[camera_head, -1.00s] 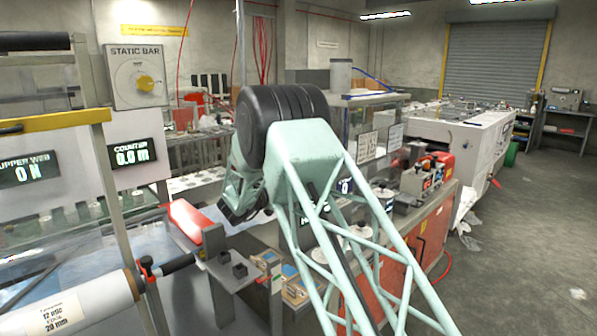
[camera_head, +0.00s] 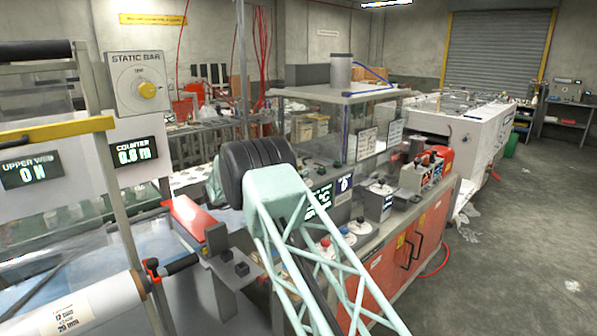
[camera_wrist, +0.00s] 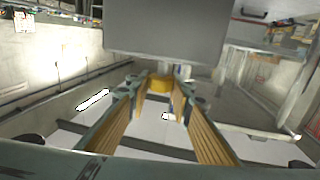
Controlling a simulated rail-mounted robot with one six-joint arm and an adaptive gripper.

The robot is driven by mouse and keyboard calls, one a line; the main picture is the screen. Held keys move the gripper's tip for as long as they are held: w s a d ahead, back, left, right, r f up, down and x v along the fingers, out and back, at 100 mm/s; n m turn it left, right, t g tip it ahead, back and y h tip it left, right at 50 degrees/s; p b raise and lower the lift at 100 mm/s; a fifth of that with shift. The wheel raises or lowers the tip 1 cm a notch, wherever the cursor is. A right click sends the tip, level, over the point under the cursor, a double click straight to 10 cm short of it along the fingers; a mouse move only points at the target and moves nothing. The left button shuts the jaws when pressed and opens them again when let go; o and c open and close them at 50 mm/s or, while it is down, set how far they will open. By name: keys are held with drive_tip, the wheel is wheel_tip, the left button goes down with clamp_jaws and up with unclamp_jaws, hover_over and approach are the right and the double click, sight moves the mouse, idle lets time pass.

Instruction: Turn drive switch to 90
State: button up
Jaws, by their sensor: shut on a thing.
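In the wrist view my gripper (camera_wrist: 162,92) has its two yellow-padded fingers on either side of a small yellow knob-like thing (camera_wrist: 161,83), seen at their tips below a plain grey block. I cannot read a label or dial mark there, so its angle and whether it is the drive switch cannot be told. In the head view my black-and-mint arm joint covers my gripper and what it holds. No label reading drive is legible.
The COUNTER display (camera_head: 137,150) and the UPPER WEB display (camera_head: 31,171) are at left, above a film roll (camera_head: 85,305). A red-fronted cabinet (camera_head: 425,235) with small devices on top stands right of my arm. Open floor (camera_head: 520,260) lies at right.

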drive_tip(key=shift+r+m+g+h+p, duration=0.1)
drive_tip(key=shift+m+g+h+p, duration=0.3)
drive_tip(key=shift+m+g+h, duration=0.15)
idle(0.4)
drive_tip(key=o, duration=0.9)
drive_tip(key=shift+d, duration=0.1)
drive_tip(key=shift+v, duration=6)
